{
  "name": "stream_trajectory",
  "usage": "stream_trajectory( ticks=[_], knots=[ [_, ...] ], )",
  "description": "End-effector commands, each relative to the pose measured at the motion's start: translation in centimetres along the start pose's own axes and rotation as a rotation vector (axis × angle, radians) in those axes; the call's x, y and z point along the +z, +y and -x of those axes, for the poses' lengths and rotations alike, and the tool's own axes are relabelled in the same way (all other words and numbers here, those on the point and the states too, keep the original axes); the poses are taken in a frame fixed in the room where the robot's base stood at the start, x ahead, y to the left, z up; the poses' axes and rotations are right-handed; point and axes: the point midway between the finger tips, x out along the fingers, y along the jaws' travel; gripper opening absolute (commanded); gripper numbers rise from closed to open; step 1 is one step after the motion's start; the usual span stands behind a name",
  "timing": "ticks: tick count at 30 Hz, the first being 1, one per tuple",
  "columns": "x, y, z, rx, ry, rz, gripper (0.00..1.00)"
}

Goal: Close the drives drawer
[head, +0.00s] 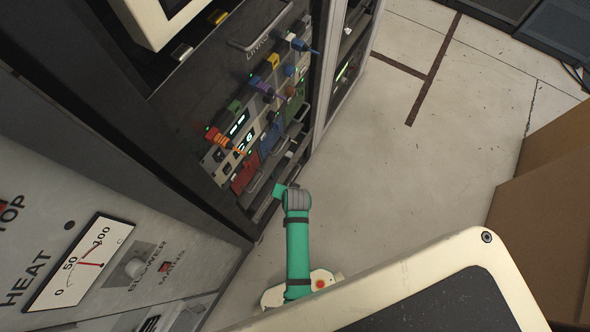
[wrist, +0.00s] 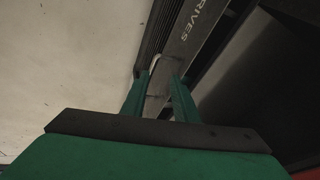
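The drives drawer (wrist: 193,35) shows in the wrist view as a dark grey front with the partly cut-off word "DRIVES", running diagonally at the top. A pale handle end (wrist: 155,62) lies just beyond my fingertips. My gripper (wrist: 158,82) has two green fingers held apart, pointing at the drawer front. I cannot tell whether they touch it. A grey surface shows between them, and nothing is clearly gripped. In the head view my green arm reaches low to the rack's bottom; the gripper is mostly hidden there, and I cannot make out the drives label or how far the drawer stands out.
A rack drawer with a bar handle (head: 262,34) and a row of modules with coloured cables (head: 247,130) sit above my gripper. A meter cabinet (head: 75,262) stands at the left. Brown boxes (head: 545,215) stand at the right. The pale floor (head: 400,165) between is clear.

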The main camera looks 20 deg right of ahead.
Motion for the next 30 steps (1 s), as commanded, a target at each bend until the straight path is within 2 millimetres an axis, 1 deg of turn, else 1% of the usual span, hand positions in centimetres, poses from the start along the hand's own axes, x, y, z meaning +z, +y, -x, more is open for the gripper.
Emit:
stream_trajectory(
  ticks=[1,3,6,9,12,17,20,23,30],
  knots=[
    [-1.9,0.0,-0.6,0.012,-0.029,-0.031,0.27],
    [-3.6,0.3,-1.1,0.033,-0.085,-0.071,0.27],
    [-5.8,0.7,-1.3,0.060,-0.154,-0.123,0.27],
    [-7.6,1.0,-1.1,0.082,-0.211,-0.165,0.27],
    [-8.9,1.3,-0.8,0.097,-0.250,-0.193,0.27],
    [-9.6,1.6,-0.7,0.110,-0.281,-0.212,0.27],
    [-9.3,1.7,-1.4,0.112,-0.285,-0.214,0.27],
    [-8.9,1.8,-2.6,0.112,-0.286,-0.214,0.27],
    [-7.7,2.1,-6.8,0.112,-0.284,-0.213,0.27]
  ],
)
